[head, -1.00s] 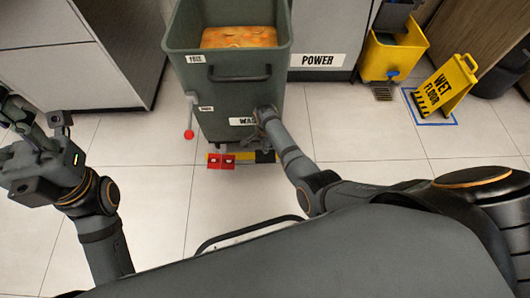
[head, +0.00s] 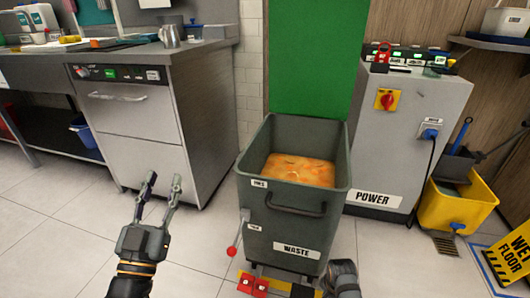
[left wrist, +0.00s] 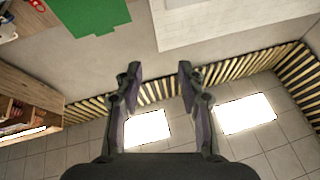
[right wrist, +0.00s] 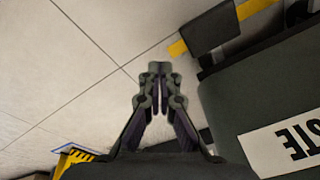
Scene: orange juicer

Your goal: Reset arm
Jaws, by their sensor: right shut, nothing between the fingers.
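My left gripper (head: 160,190) stands upright in the head view, left of the waste bin, with its fingers apart and nothing between them. In the left wrist view the same gripper (left wrist: 162,80) is open and empty, facing a wall and floor. My right arm shows at the bottom of the head view, in front of the bin; its fingers are hidden there. In the right wrist view my right gripper (right wrist: 158,72) is shut and empty, beside the dark bin with its label (right wrist: 285,145).
The grey waste bin (head: 266,220) holds orange pulp (head: 300,170). A power cabinet (head: 400,140) stands right of it, with a yellow mop bucket (head: 452,208) and a wet floor sign (head: 508,258). A counter unit (head: 150,125) is at the left. Floor between it and the bin is clear.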

